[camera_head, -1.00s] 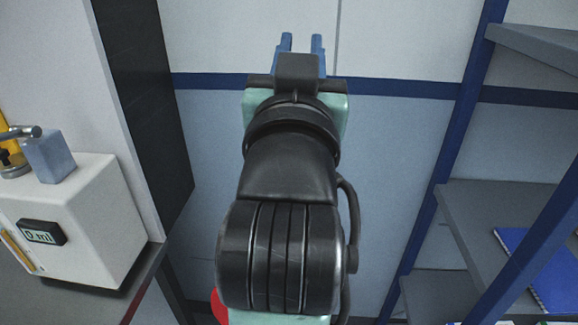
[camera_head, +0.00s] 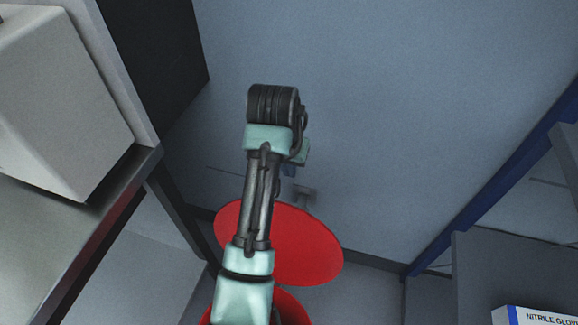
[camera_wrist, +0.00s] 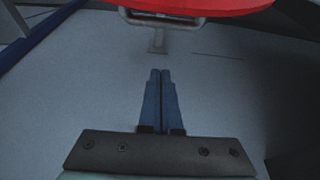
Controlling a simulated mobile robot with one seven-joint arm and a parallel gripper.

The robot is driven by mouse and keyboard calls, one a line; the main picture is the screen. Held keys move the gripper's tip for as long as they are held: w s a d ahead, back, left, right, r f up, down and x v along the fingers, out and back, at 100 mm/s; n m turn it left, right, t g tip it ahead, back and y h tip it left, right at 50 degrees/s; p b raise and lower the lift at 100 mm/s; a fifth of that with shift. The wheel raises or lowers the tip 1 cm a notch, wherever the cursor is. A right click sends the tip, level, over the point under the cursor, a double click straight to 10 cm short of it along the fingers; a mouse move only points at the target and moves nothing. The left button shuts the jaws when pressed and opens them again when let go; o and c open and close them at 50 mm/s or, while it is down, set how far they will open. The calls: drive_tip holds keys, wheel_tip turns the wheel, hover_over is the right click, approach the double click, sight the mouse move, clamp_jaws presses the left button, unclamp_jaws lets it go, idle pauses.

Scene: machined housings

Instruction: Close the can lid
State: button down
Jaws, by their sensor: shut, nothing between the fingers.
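The red lid (camera_head: 312,248) shows as a broad disc in the head view, standing raised and tilted. A red part of the can (camera_head: 290,308) shows below it at the bottom edge, mostly hidden by my arm. In the wrist view, the red lid (camera_wrist: 215,6) is cut off by the top edge. My gripper (camera_wrist: 160,72) is shut and empty, its blue fingers together and apart from the lid in that view. In the head view, my gripper (camera_head: 290,170) is mostly hidden behind my wrist, on the wall side of the lid.
A grey bracket-like bar (camera_wrist: 160,20) lies just under the lid in the wrist view. A metal counter (camera_head: 95,215) with a white box (camera_head: 60,100) stands left. Shelving with a glove box (camera_head: 540,316) stands right. The wall behind is bare.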

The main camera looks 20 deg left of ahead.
wheel_tip(320, 180, down, 6)
drive_tip(key=s+b, duration=0.1)
drive_tip(key=s, duration=0.1)
drive_tip(key=shift+r, duration=0.15)
idle(0.6)
